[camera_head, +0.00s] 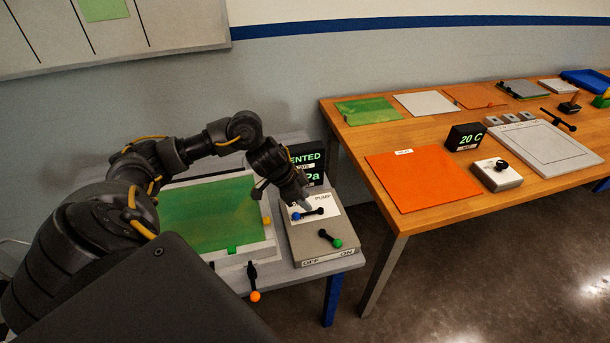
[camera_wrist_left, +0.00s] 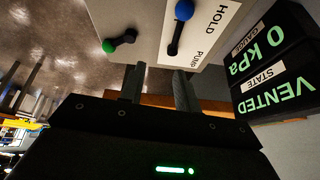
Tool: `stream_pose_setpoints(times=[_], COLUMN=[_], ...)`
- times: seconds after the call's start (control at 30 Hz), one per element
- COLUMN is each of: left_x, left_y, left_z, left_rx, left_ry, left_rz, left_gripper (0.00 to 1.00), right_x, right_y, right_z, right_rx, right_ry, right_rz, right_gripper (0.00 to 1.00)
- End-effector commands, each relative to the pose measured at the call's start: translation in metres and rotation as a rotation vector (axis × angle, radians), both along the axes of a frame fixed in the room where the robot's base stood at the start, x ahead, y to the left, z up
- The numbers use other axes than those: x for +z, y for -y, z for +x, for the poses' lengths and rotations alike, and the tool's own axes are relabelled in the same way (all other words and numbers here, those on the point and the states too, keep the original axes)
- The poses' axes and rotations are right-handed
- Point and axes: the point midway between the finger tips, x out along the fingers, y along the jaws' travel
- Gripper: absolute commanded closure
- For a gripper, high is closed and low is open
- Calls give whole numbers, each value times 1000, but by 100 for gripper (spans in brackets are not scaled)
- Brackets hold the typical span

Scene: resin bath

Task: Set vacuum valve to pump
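The vacuum valve is a black lever with a blue knob (camera_head: 296,216) on the white-labelled top of a grey box (camera_head: 305,247). In the head view the knob points left. In the left wrist view the blue knob (camera_wrist_left: 184,10) is beside the HOLD label (camera_wrist_left: 215,18), and PUMP is printed near the lever's black end. A dark display (camera_wrist_left: 265,75) reads VENTED and 0 kPa. My left gripper (camera_wrist_left: 158,88) is open and empty, its fingers apart just short of the lever. In the head view it is just above the valve. My right gripper is not in view.
A lever with a green knob (camera_head: 338,243) sits by the OFF and ON labels on the same box. A green sheet (camera_head: 208,212) lies left of it, with an orange-knobbed lever (camera_head: 254,296) in front. A wooden table (camera_head: 470,185) with an orange sheet (camera_head: 425,178) stands right, across a gap.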

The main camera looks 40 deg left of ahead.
Motion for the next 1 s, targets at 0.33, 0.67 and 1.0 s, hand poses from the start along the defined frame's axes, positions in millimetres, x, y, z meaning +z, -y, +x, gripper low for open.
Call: stream_pose_setpoints(times=[0.33,0.67,1.0], left_x=[17,-28,-74], left_y=[-39,-28,-17], left_z=[-10,5,21], left_rx=[87,87,86], left_ry=[-98,-99,-95], left_rz=[18,16,17], left_gripper=[68,68,68], right_x=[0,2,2], right_y=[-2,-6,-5], right_z=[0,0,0], right_rx=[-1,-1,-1], right_ry=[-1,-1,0], right_rz=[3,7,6], right_gripper=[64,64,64])
